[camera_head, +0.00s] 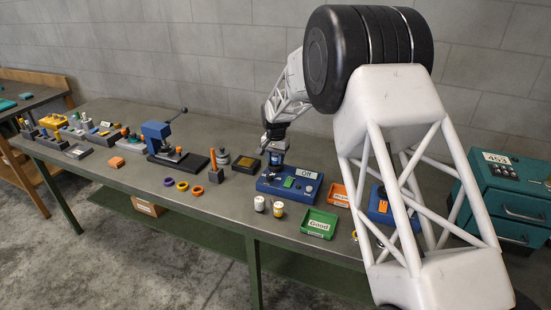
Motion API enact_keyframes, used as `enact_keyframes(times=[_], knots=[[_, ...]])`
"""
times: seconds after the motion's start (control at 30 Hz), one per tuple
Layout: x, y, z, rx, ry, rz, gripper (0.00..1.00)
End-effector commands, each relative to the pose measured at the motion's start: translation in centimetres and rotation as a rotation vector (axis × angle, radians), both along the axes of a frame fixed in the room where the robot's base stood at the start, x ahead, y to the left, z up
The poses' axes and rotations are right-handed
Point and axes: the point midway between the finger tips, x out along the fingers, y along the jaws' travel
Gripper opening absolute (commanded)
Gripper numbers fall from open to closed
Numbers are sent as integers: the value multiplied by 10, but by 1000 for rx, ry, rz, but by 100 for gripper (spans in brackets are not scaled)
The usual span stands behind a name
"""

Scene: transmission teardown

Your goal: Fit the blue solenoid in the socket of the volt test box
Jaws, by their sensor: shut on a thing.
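The volt test box (261,187) is a blue box on the bench, right of the middle, with a display reading "Off", a green patch and a knob. My gripper (275,159) points down over the left back part of the box. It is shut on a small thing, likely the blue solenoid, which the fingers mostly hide. The socket is hidden or too small to make out at the gripper's lower end. I cannot tell whether the held part is in the socket or just above it.
A green tray marked "Good" (319,222) and an orange tray (338,195) lie right of the box. A black tray (245,164), an orange post (213,160) and a blue press (157,134) are left. The bench front is mostly clear.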

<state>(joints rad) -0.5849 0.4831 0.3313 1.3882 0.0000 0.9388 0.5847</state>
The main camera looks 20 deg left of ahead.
Motion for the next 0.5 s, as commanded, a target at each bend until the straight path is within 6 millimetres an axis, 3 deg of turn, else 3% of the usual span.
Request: enact_keyframes(times=[0.5], knots=[[0,0,-8,0,0,0,5]])
